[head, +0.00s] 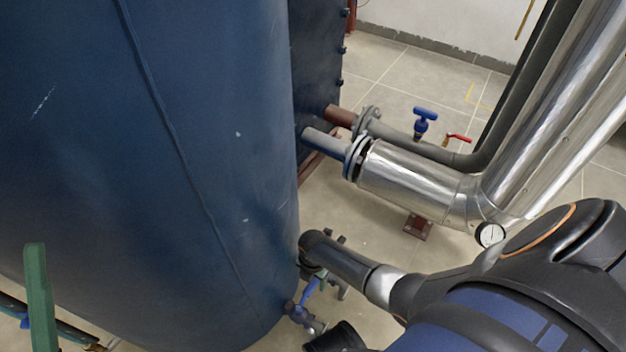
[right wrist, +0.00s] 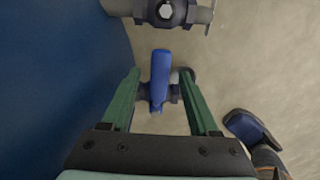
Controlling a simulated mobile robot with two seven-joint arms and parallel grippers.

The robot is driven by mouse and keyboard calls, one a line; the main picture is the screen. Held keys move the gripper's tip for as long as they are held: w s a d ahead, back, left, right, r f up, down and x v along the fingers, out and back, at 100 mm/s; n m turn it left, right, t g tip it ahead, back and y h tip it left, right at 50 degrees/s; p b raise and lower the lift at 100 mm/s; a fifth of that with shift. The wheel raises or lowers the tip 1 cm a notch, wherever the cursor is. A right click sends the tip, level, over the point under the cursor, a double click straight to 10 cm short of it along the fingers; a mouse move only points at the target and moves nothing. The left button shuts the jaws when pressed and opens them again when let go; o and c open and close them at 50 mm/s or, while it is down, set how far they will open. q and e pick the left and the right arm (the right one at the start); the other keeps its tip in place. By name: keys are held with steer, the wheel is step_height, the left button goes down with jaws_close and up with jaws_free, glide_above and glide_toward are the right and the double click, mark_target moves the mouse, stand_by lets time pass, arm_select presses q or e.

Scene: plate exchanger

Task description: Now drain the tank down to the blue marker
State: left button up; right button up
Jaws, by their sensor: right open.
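The large blue tank (head: 140,170) fills the left of the head view, and its wall runs down the left of the right wrist view (right wrist: 50,70). A small valve with a blue lever (head: 308,290) sits low at the tank's right side. In the right wrist view the blue lever (right wrist: 159,78) stands between the two green fingers of my right gripper (right wrist: 160,74). The fingers are apart, with gaps to the lever on both sides. A green finger of my left gripper (head: 38,295) shows at the lower left; its opening is unclear. I see no blue marker on the tank.
A shiny clad pipe (head: 415,175) and a grey pipe (head: 400,138) run right from the tank area. A blue-handled valve (head: 421,120), a red lever (head: 458,138) and a round gauge (head: 490,235) are there. Bare floor (head: 345,215) lies beneath the pipes.

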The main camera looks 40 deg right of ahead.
steer(key=shift+f, duration=0.3)
steer(key=shift+c, duration=0.3)
jaws_close()
stand_by(1.0)
